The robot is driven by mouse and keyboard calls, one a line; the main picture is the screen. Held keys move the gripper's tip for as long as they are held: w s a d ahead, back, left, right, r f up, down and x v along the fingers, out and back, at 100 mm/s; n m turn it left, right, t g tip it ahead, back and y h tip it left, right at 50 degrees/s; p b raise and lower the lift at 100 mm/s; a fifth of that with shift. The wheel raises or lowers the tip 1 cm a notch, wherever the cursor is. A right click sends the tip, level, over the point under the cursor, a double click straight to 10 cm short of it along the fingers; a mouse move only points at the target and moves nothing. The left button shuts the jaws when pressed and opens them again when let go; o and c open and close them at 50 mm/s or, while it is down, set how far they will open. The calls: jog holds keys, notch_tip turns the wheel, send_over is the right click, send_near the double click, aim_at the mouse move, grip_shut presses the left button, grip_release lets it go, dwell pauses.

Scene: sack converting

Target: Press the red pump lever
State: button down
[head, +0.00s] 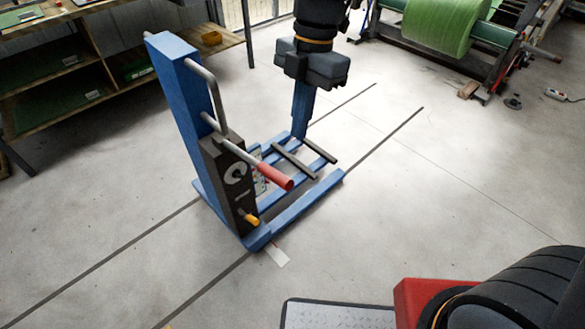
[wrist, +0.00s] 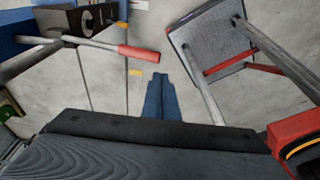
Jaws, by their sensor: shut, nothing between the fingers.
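The red pump lever (head: 275,177) is a grey bar with a red grip, sticking out from the dark box on a blue upright stand (head: 180,85). In the wrist view the red grip (wrist: 139,52) lies up and left of my fingertips, apart from them. My gripper (head: 299,134) points down with its blue fingers together and empty, behind the lever in the head view. The shut fingers also show in the wrist view (wrist: 160,82). Nothing visible touches the lever. The exact height gap between fingertips and grip cannot be told.
The stand has a blue base frame (head: 300,207) with dark bars and a yellow knob (head: 252,221). A wooden shelf (head: 105,65) is at the left. A machine with a green roll (head: 440,25) stands at the back right. The floor around the stand is mostly clear.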

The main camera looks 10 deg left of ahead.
aim_at(291, 182)
jog(key=f, duration=0.4)
jog(key=s+a+f+p, duration=0.1)
jog(key=f, duration=0.3)
jog(key=s+f+p, duration=0.1)
jog(key=f, duration=0.3)
jog(key=shift+a, duration=0.15)
